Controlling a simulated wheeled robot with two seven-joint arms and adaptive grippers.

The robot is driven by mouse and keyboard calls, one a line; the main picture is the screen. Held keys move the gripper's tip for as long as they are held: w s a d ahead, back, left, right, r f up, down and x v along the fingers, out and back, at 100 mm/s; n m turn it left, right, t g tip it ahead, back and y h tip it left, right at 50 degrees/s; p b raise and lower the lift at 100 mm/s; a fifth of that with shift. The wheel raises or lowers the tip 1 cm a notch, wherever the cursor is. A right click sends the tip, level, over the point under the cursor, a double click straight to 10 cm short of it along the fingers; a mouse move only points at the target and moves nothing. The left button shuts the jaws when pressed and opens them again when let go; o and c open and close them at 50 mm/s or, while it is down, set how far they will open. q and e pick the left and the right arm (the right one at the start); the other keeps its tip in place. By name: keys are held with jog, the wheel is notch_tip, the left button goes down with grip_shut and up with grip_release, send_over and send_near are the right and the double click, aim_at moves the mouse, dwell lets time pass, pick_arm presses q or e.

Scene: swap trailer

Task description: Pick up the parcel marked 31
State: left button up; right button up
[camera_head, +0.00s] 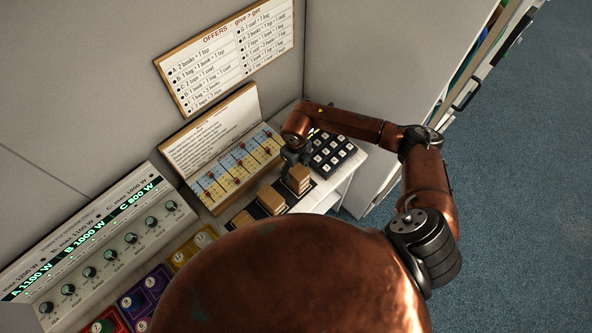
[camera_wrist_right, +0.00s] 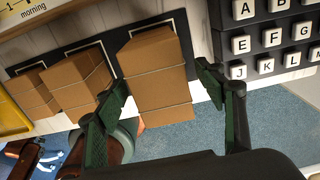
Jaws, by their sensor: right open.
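Several brown cardboard parcels tied with string stand in a row on dark pads. The rightmost parcel (camera_head: 298,180) also shows in the right wrist view (camera_wrist_right: 156,72). A middle parcel (camera_head: 271,200) and a left parcel (camera_wrist_right: 33,95) stand beside it. I can read no number on any parcel, so I cannot tell which is marked 31. My right gripper (camera_head: 295,155) is over the rightmost parcel. In the wrist view its open fingers (camera_wrist_right: 162,82) lie on either side of that parcel; whether they touch it is unclear. My left gripper is out of view.
A black letter keypad (camera_head: 332,153) is close on the right of the parcels. A slider board (camera_head: 237,166) stands behind them, with an offers board (camera_head: 228,50) on the wall. A knob panel (camera_head: 95,255) and coloured trays (camera_head: 145,290) are at left. Blue floor lies right.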

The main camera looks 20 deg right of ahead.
jog(key=shift+c, duration=0.4)
jog(key=c, duration=1.3)
jog(key=shift+o, duration=0.2)
jog(key=shift+r, duration=0.1)
